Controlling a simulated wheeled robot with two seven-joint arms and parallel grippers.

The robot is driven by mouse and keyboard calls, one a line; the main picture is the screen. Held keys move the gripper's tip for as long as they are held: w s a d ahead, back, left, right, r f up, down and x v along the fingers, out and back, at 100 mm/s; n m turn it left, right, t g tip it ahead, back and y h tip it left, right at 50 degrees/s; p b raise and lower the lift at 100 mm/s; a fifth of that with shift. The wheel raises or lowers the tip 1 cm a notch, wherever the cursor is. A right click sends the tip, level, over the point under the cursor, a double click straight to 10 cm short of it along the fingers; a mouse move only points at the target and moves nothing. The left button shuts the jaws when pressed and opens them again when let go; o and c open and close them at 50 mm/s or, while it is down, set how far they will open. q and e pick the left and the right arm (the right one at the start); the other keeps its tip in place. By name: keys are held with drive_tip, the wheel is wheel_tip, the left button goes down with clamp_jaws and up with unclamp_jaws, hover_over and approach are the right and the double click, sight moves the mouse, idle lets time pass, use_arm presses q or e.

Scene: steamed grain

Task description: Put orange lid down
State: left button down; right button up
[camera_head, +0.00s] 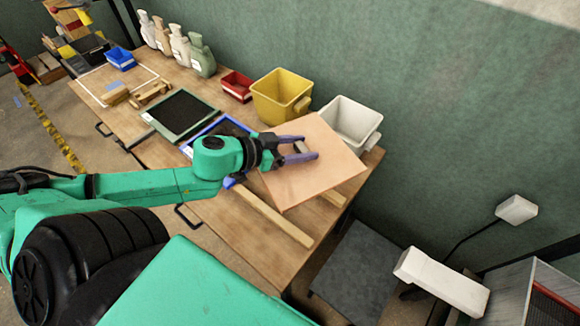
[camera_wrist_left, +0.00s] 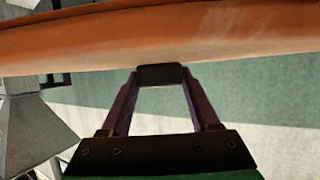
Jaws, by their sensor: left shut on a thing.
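The orange lid (camera_head: 325,178) is a flat, square, pale-orange panel. My left gripper (camera_head: 303,147) is shut on the small handle in the middle of the lid. The lid appears held tilted above the right end of the workbench (camera_head: 232,222). In the left wrist view the lid (camera_wrist_left: 180,35) shows as an orange band across the top, and the left gripper's fingers (camera_wrist_left: 160,76) close on its dark handle. The lid hides part of the bench below it. My right gripper is not in view.
A white bin (camera_head: 352,120), a yellow bin (camera_head: 280,95) and a red bin (camera_head: 237,86) stand along the wall. A blue-framed sieve (camera_head: 218,130) and a green-framed sieve (camera_head: 184,113) lie left of the lid. A wooden strip (camera_head: 272,216) lies near the front edge.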

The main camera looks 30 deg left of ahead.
sight(299, 173)
use_arm(q)
drive_tip(key=f+b, duration=0.1)
drive_tip(key=f, duration=0.1)
drive_tip(key=s+f+b, duration=0.1)
drive_tip(key=f, duration=0.1)
drive_tip(key=s+d+f+b, duration=0.1)
drive_tip(key=f+b, duration=0.1)
drive_tip(key=shift+s+f, duration=0.15)
drive_tip(key=shift+f, duration=0.25)
drive_tip(key=f+b, duration=0.1)
drive_tip(key=f, duration=0.3)
drive_tip(key=f+b, duration=0.1)
drive_tip(key=f, duration=0.3)
drive_tip(key=f+b, duration=0.1)
drive_tip(key=f, duration=0.3)
drive_tip(key=shift+w+a+f, duration=0.1)
drive_tip(key=shift+w+f, duration=0.05)
drive_tip(key=shift+w, duration=0.2)
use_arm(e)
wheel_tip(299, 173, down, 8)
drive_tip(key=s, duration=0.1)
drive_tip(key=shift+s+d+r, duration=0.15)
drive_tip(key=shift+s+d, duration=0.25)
use_arm(q)
drive_tip(key=shift+c, duration=0.6)
unclamp_jaws()
drive_tip(key=shift+s, duration=0.1)
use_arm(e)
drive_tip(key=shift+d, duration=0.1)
